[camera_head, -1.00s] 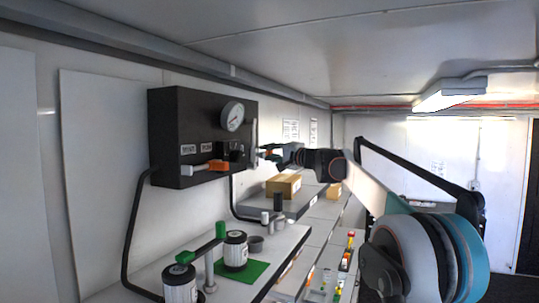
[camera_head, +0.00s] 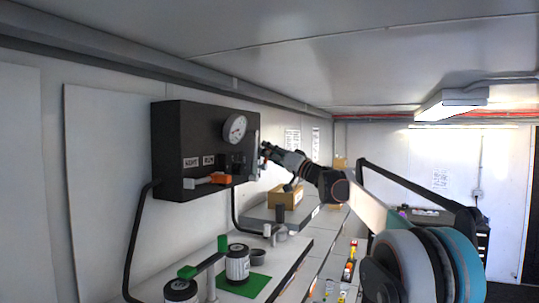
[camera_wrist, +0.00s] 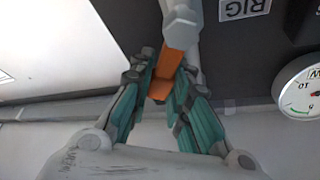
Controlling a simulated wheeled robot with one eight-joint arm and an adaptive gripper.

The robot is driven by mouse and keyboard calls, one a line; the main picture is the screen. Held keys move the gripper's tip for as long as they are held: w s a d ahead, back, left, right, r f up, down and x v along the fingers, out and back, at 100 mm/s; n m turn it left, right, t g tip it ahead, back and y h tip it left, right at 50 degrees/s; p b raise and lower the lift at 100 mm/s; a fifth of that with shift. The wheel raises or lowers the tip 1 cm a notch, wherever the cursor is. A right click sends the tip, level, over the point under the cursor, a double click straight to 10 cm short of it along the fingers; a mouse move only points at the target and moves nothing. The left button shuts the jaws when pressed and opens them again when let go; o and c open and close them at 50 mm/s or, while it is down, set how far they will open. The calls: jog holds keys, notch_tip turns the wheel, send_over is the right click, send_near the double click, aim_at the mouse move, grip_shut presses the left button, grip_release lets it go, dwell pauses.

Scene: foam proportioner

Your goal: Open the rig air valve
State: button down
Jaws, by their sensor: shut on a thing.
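The black panel box (camera_head: 175,150) with a round gauge (camera_head: 235,129) hangs on the left wall. My gripper (camera_head: 264,153) is at the box's right side, by a grey upright pipe (camera_head: 253,150). In the wrist view my gripper (camera_wrist: 165,88) is shut on an orange lever handle (camera_wrist: 168,72), with teal finger pads on both sides of it. A grey valve stem (camera_wrist: 181,25) stands at the handle's upper end, near a label reading RIG (camera_wrist: 243,8). In the head view this handle is hidden at my fingers.
A separate orange lever (camera_head: 213,179) sits on the box front below the VENT and RUN labels. Below are a bench with canisters (camera_head: 237,264), a green mat (camera_head: 258,285) and a cardboard box (camera_head: 284,198). The gauge also shows at right in the wrist view (camera_wrist: 300,92).

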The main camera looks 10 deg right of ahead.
aim_at(264, 163)
jog(key=n, duration=0.1)
jog(key=s+n+g+y, duration=0.1)
jog(key=n, duration=0.1)
jog(key=a+n+y, duration=0.1)
jog(key=shift+s+r+n+g, duration=0.15)
jog(key=shift+r+n+g, duration=0.15)
jog(key=shift+n, duration=0.1)
jog(key=shift+s+a+n+g+y+p, duration=0.2)
jog(key=shift+s+n+g+y+p, duration=0.15)
jog(key=shift+n, duration=0.6)
jog(key=shift+s+a+n+g+y+p, duration=0.15)
jog(key=shift+n+g+y, duration=0.25)
jog(key=shift+n, duration=0.55)
jog(key=shift+s, duration=0.1)
jog(key=c, duration=1.5)
grip_release()
jog(key=v, duration=1.1)
jog(key=shift+s+d+f, duration=0.2)
jog(key=shift+d, duration=0.05)
jog(key=shift+f, duration=0.1)
